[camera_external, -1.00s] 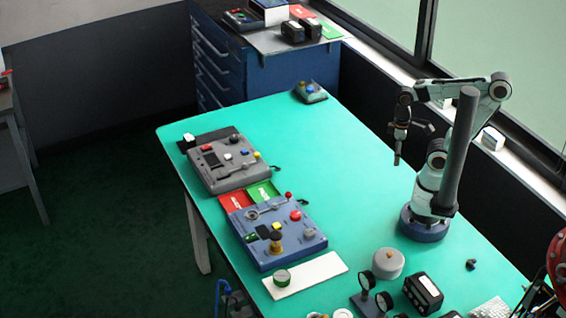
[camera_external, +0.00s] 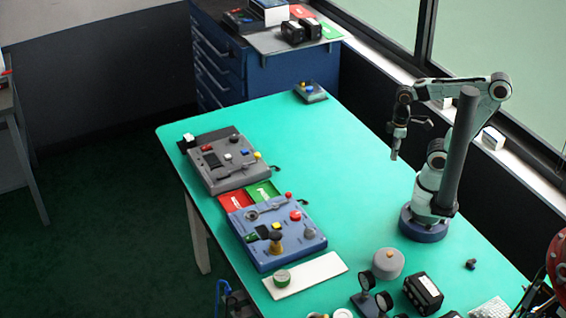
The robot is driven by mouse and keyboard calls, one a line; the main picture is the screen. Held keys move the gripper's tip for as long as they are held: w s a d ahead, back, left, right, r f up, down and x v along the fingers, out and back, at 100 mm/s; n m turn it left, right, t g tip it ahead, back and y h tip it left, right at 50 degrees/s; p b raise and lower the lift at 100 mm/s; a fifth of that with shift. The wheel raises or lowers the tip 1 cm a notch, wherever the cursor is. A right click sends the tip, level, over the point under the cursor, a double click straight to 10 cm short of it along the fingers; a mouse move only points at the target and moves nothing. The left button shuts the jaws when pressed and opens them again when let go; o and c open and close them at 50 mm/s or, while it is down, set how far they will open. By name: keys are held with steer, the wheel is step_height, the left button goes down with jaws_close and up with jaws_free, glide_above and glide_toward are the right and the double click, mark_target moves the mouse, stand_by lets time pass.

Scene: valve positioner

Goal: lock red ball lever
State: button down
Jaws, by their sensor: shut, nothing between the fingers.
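A blue control box (camera_external: 277,243) lies on the green table. A lever with a small red ball (camera_external: 288,195) at its end sits at the box's far edge, with its metal part (camera_external: 262,208) running left across the top. My gripper (camera_external: 394,156) hangs pointing down above the table, well to the right of and behind the box, touching nothing. It is shut and empty.
A grey control box (camera_external: 222,163) stands behind the blue one, with red and green plates (camera_external: 262,193) between them. A white board (camera_external: 304,275), a grey round canister (camera_external: 388,263), gauges and black boxes (camera_external: 422,292) stand in front. The table between my gripper and the boxes is clear.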

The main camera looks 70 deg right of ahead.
steer(key=w+d+r+n+t, duration=0.2)
steer(key=w+r+n, duration=0.4)
steer(key=w, duration=0.5)
steer(key=n+h, duration=0.5)
steer(key=n, duration=0.8)
glide_above(295, 214)
steer(key=s+a, duration=0.2)
steer(key=a, duration=0.1)
step_height(295, 214, down, 15)
steer(key=shift+w+r, duration=0.15)
steer(key=shift+w, duration=0.1)
steer(key=x, duration=0.9)
steer(key=shift+a+f, duration=0.1)
steer(key=shift+f, duration=0.15)
steer(key=d, duration=0.1)
steer(key=w, duration=0.1)
steer(key=d, duration=0.1)
steer(key=shift+w+d+f, duration=0.3)
steer(key=shift+d+f, duration=0.05)
steer(key=shift+w+d, duration=0.25)
steer(key=shift+d, duration=0.25)
